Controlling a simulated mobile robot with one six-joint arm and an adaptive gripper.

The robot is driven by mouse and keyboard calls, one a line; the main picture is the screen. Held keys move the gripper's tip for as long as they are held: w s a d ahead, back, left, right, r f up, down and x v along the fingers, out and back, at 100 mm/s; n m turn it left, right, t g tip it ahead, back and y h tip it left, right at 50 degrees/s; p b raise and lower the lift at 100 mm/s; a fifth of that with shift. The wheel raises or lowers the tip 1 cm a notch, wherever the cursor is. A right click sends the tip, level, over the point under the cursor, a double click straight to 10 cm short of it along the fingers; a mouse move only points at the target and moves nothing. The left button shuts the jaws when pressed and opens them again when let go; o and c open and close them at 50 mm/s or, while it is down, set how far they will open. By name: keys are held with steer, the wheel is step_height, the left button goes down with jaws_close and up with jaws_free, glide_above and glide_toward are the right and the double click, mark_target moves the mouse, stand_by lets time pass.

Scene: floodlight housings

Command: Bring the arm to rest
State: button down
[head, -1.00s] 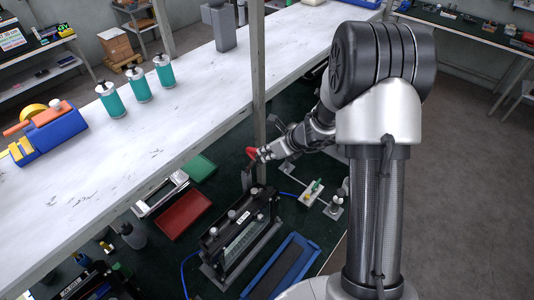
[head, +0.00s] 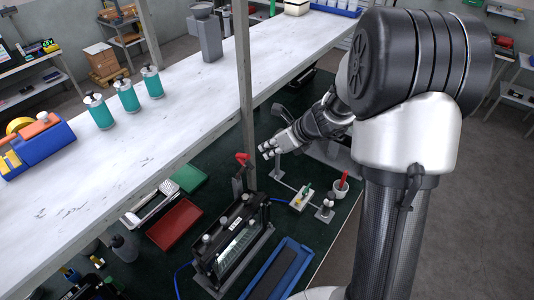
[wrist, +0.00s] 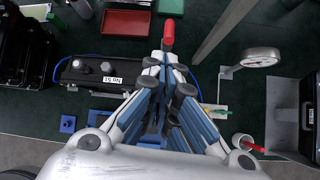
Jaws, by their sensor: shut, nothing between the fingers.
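My gripper (head: 268,150) is shut and empty in the head view, above the dark green lower bench. It is a little right of a red handle (head: 242,158) on a clamp, and a gap shows between them. In the wrist view my gripper's fingers (wrist: 167,62) are together, and the red handle (wrist: 168,36) appears just past their tips. The clamp stands at the far end of a black fixture (head: 234,240) holding a clear ribbed panel. The fixture shows in the wrist view as a black box (wrist: 90,70) with a label. My arm is bent above the bench.
A grey post (head: 244,80) rises close to my gripper. The white upper shelf (head: 130,150) carries teal canisters (head: 126,95). A red tray (head: 174,224), green tray (head: 188,178), blue tray (head: 280,270) and white cup (head: 340,189) with a red item are on the lower bench.

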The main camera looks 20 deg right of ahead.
steer(key=shift+w, duration=0.15)
steer(key=s+a+f+n+g+h+b, duration=0.1)
steer(key=s+a+n+b, duration=0.3)
steer(key=s+n+b, duration=0.4)
steer(key=s+a+f+n+g+b, duration=0.1)
steer(key=s+a+f+n+b, duration=0.1)
steer(key=s+a+n+b, duration=0.4)
steer(key=s+d+f+n+h+b, duration=0.2)
steer(key=s+f+n+b, duration=0.3)
steer(key=s+n+b, duration=0.2)
steer(key=s+d+f+n+h+b, duration=0.2)
steer(key=s+d+f+n+b, duration=0.1)
steer(key=s+f+n+b, duration=0.2)
steer(key=s+n+b, duration=0.2)
steer(key=s+n, duration=0.2)
steer(key=shift+s+d+f+t, duration=0.2)
steer(key=shift+s+d+t, duration=0.1)
steer(key=shift+s, duration=0.1)
